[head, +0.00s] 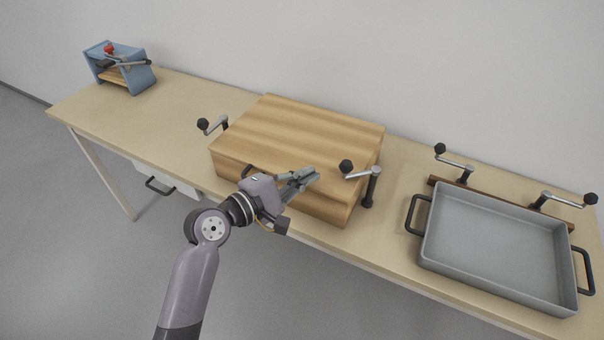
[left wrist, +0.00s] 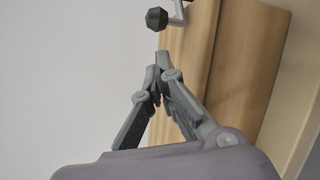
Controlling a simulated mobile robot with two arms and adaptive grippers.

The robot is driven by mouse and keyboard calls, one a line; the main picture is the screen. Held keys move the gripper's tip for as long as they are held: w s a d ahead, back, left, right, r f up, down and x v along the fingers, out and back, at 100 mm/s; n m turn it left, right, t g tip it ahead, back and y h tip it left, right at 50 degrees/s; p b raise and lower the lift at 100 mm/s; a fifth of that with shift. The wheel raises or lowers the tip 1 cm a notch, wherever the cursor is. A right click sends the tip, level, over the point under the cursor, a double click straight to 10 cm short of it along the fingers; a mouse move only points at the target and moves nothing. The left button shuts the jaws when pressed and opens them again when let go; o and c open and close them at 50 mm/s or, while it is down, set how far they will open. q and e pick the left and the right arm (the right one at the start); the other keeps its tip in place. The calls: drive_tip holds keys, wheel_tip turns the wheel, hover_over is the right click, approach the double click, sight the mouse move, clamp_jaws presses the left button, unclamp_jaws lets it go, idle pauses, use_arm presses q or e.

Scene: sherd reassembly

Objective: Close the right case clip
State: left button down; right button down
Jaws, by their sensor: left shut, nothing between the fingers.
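The wooden case (head: 300,130) lies on the bench, with its lid down as far as I can see. The right case clip (head: 363,174) stands by its right end: a dark post with a metal lever and black knob. Its lever points left, toward the case; I cannot tell whether it touches it. The left case clip (head: 212,125) stands at the other end, its lever pointing away from the case. My left gripper (head: 314,175) is shut and empty, in front of the case, left of the right clip's knob. In the left wrist view, a black knob (left wrist: 157,18) appears just beyond the closed fingertips (left wrist: 160,60).
A grey tray (head: 432,235) with black handles sits on the bench at right, with two more lever clips (head: 455,162) (head: 562,198) behind it. A blue holder (head: 140,80) stands at the far left.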

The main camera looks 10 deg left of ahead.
sight(325, 174)
use_arm(q)
drive_tip(key=x, duration=0.6)
drive_tip(key=shift+w+d+f, duration=0.1)
drive_tip(key=shift+w+d, duration=0.1)
drive_tip(key=shift+w, duration=0.15)
